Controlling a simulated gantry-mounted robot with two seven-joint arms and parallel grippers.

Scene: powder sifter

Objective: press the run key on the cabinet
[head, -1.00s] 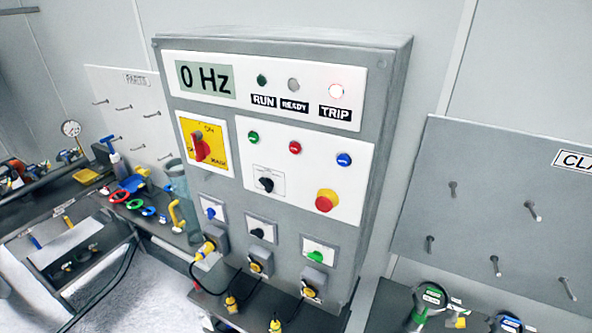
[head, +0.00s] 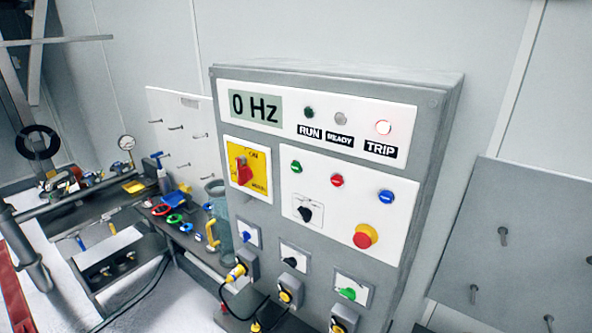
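The grey control cabinet (head: 440,150) stands in the middle of the head view. Its display (head: 256,107) reads 0 Hz. Below the lamps is a row of keys: a green key (head: 296,166), a red key (head: 337,181) and a blue key (head: 386,196); their labels are too small to read. Neither of my grippers shows in the view.
A red rotary main switch (head: 243,171) sits on a yellow plate. A red mushroom button (head: 365,236) is at lower right. Plugs with cables, such as a yellow one (head: 237,272), stick out below. A bench with tools (head: 165,225) stands left; a grey pegboard (head: 530,230) hangs right.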

